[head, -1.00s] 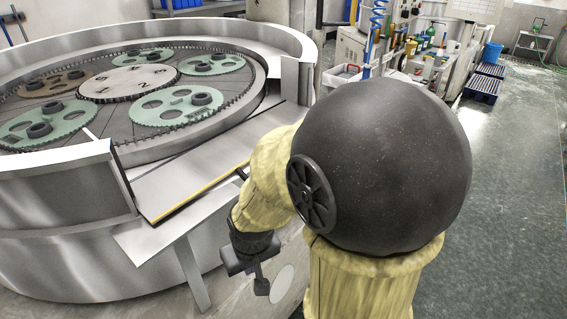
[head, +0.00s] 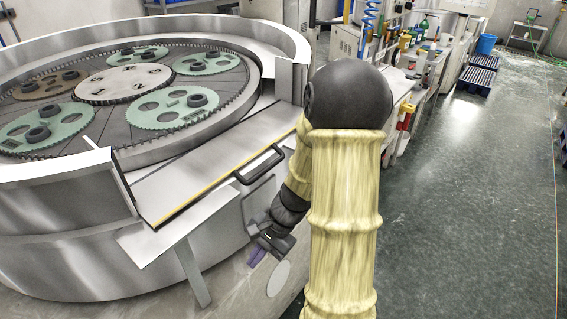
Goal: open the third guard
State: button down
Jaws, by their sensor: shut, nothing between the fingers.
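A flat metal guard panel (head: 200,172) with a yellow edge strip fills a gap in the rim of the round lapping machine (head: 62,215). A black bar handle (head: 262,166) sits near its outer edge, towards the right. I see no number on the panel, so I cannot tell which guard it is. My gripper (head: 258,256) is shut and empty. It points down beside the machine's outer wall, lower in the picture than the handle and apart from it. My arm hides the panel's right end.
Inside the machine, green geared carriers (head: 60,122) and a brown one (head: 48,86) lie around a central disc (head: 124,83). A bench with bottles (head: 425,45) stands at the back right. The floor (head: 470,210) on the right is clear.

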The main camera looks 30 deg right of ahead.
jog(key=w+d+r+m+t+p, duration=0.2)
jog(key=w+d+m+t, duration=0.2)
jog(key=d+m+t, duration=0.3)
jog(key=w+d+r+m+t+p, duration=0.2)
jog(key=w+d+m+t, duration=0.3)
jog(key=d+m, duration=0.7)
jog(key=d+t, duration=0.2)
jog(key=d, duration=0.1)
jog(key=shift+w+r+t+h, duration=0.2)
jog(key=shift+r+t+h, duration=0.15)
jog(key=shift+t+h, duration=0.05)
jog(key=shift+w, duration=0.15)
jog(key=p+x, duration=0.2)
jog(key=x, duration=0.7)
jog(key=shift+a+r, duration=0.1)
notch_tip(320, 180, up, 4)
jog(key=p, duration=0.2)
jog(key=shift+f+p, duration=0.2)
jog(key=shift+p, duration=0.1)
